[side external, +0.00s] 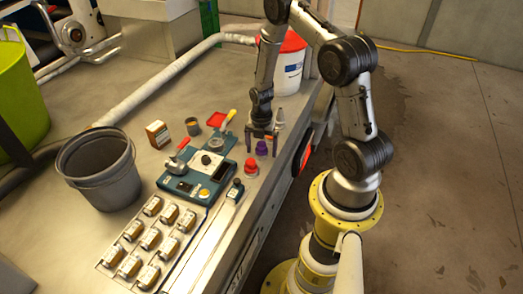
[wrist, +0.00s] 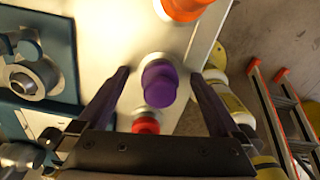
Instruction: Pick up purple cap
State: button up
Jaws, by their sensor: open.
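The purple cap (side external: 262,148) stands on the bench top near its right edge, just beside the blue machine. In the wrist view the purple cap (wrist: 160,84) lies between my two spread fingers, a little beyond the palm. My gripper (side external: 263,138) is open and empty, pointing down just above the cap. In the wrist view my gripper (wrist: 164,80) shows a finger on each side of the cap, with gaps between. I cannot tell the exact height of the fingertips over the bench.
A red cap (side external: 251,167) stands close to the purple one, and it shows near my palm in the wrist view (wrist: 146,125). An orange cap (wrist: 187,7) is on the other side. The blue machine (side external: 205,170) stands left. The bench edge drops off to the right.

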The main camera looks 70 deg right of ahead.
jog(key=c, duration=1.4)
jog(key=shift+c, duration=0.4)
jog(key=shift+r, duration=0.15)
